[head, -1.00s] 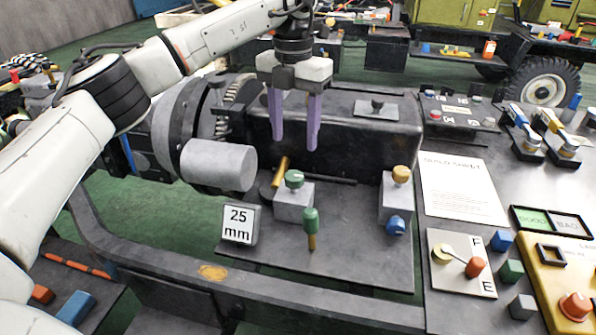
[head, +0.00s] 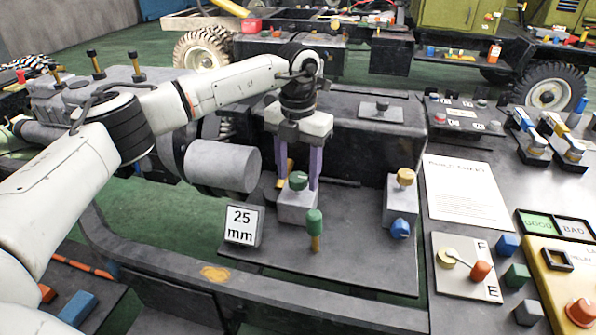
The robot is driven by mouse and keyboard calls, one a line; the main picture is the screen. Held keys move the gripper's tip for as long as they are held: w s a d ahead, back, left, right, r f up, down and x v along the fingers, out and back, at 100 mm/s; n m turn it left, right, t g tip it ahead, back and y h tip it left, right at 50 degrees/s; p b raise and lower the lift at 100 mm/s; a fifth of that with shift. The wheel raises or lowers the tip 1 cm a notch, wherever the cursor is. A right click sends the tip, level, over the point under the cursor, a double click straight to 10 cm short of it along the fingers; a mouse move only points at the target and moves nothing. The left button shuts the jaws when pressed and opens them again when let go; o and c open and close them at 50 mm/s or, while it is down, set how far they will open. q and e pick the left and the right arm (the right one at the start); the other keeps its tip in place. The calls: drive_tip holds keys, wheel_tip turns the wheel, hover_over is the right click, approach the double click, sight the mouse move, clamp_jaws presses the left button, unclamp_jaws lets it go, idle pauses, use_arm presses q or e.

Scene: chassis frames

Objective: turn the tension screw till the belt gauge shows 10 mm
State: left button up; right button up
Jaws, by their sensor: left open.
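The belt gauge is a white sign (head: 241,225) on a grey stand, and it reads 25 mm. A green knob (head: 298,180) sits on top of a grey block (head: 296,207) on the dark plate. My left gripper (head: 299,184) is open and points down, with its purple fingers to either side of this green knob. Whether the fingers touch it I cannot tell. A green-handled upright pin (head: 314,230) stands in front. On the right, another block carries a yellow knob (head: 404,177) on top and a blue knob (head: 400,228) on its front. No label shows which is the tension screw. My right gripper is not in view.
A dark housing (head: 350,132) lies behind the blocks. A panel with a yellow-and-red lever (head: 464,261) is at the right, near small coloured cubes and a paper sheet (head: 466,193). The plate's front right is clear.

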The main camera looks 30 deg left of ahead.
use_arm(q)
drive_tip(key=c, duration=1.1)
drive_tip(key=shift+o, duration=0.2)
drive_tip(key=shift+r+m+p, duration=0.15)
drive_tip(key=shift+m+p, duration=0.15)
drive_tip(key=shift+m, duration=0.1)
